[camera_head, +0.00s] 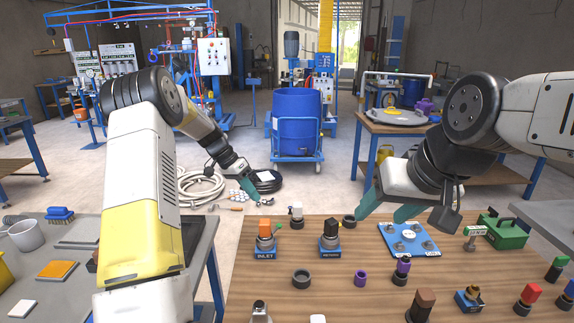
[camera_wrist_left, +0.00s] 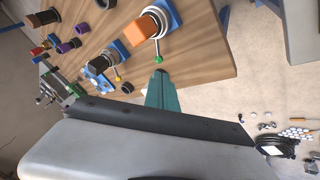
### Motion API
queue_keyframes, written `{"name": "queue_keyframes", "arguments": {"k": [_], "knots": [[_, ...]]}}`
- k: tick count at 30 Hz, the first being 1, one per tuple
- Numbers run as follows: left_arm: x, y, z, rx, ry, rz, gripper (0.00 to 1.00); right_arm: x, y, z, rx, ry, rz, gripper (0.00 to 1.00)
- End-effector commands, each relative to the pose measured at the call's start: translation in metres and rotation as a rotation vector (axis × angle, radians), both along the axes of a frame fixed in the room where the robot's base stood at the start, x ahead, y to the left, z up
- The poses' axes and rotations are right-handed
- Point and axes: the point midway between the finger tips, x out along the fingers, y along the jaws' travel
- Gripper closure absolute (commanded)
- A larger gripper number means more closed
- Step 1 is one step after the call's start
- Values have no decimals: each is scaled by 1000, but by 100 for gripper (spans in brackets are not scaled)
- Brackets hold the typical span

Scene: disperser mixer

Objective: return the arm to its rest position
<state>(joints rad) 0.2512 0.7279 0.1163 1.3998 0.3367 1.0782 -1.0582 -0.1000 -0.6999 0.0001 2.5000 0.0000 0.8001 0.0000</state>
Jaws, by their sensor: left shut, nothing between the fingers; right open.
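My left arm comes in from the left in the head view. Its gripper (camera_head: 250,187) has teal fingers pressed together, shut and empty. It hangs beyond the wooden table's far left edge, apart from everything on it. In the left wrist view the gripper (camera_wrist_left: 161,88) points toward the table edge, near a valve fitting with an orange top (camera_wrist_left: 150,27).
The wooden table (camera_head: 330,285) holds the INLET fitting (camera_head: 265,240), a second blue-based fitting (camera_head: 330,238), a black ring (camera_head: 302,279), and several coloured plugs. A grey side table (camera_head: 60,285) stands at left.

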Motion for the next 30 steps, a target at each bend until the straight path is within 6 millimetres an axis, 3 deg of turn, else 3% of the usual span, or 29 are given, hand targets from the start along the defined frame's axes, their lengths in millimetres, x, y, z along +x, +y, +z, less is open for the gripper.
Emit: {"name": "queue_keyframes", "arguments": {"k": [1, 6, 15, 22, 27, 30], "knots": [[-10, -3, 26, 27, -12, 20, 100, 0, 0, 0, 0, 0, 0, 42], [-58, -11, 94, 110, -28, 125, 100, 0, 0, 0, 0, 0, 0, 42], [-164, -18, 177, 195, -95, 341, 100, 0, 0, 0, 0, 0, 0, 42], [-253, -18, 203, 200, -163, 517, 100, 0, 0, 0, 0, 0, 0, 42], [-310, -16, 201, 169, -209, 636, 100, 0, 0, 0, 0, 0, 0, 42], [-333, -15, 196, 149, -227, 686, 100, 0, 0, 0, 0, 0, 0, 42]]}}
